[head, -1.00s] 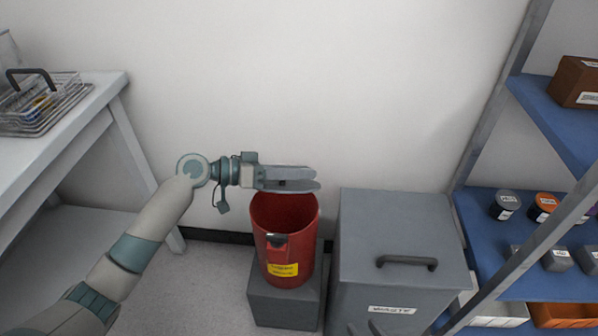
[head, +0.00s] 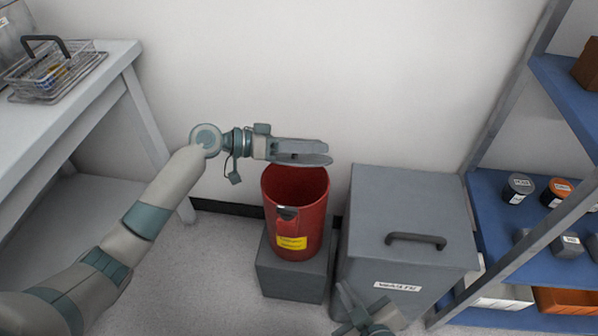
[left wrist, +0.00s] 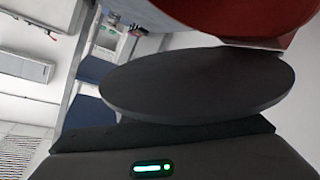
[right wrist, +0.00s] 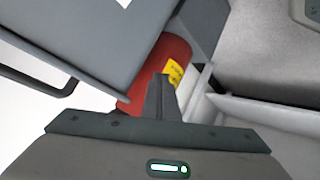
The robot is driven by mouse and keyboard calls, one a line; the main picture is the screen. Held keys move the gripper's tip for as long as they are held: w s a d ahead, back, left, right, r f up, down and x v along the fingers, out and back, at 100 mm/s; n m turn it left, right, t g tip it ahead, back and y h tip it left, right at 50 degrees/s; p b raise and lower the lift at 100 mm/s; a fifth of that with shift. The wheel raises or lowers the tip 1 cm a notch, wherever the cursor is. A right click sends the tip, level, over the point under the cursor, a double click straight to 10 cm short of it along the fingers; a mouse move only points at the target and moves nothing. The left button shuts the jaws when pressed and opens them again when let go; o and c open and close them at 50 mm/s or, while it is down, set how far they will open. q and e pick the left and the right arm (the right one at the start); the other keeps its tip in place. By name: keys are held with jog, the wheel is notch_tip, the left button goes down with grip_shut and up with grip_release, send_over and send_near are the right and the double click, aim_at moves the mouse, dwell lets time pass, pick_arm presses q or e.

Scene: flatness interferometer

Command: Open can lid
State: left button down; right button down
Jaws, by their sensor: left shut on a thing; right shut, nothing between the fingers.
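The red can (head: 316,215) with a yellow label stands upright on a grey block, its mouth open toward me. My left gripper (head: 305,152) is above the can's rim, shut on the dark round lid (left wrist: 195,82). In the left wrist view the lid spans the space in front of the fingers, with the red can (left wrist: 240,15) close by at the top.
A grey waste bin (head: 405,215) with a black handle stands right of the can. A blue shelf (head: 500,225) with small jars is farther right. A white table (head: 90,95) with a wire basket (head: 50,72) is at left. The wall is behind.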

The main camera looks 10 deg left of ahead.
jog(key=w+a+r+n+t+h, duration=0.2)
jog(key=w+a+r+n, duration=0.2)
jog(key=n, duration=0.9)
jog(key=w+a+r+n+t+h, duration=0.1)
jog(key=w+a+r+n+h, duration=0.1)
jog(key=a+r+n, duration=0.7)
jog(key=shift+w+a+r+n+t, duration=0.35)
jog(key=shift+w+r+n, duration=0.75)
jog(key=shift+n, duration=1.1)
jog(key=shift+s+d+r, duration=0.1)
jog(key=shift+s+r, duration=0.05)
jog(key=shift+s, duration=0.05)
jog(key=w, duration=1.1)
jog(key=shift+w+f, duration=0.2)
jog(key=shift+w, duration=0.05)
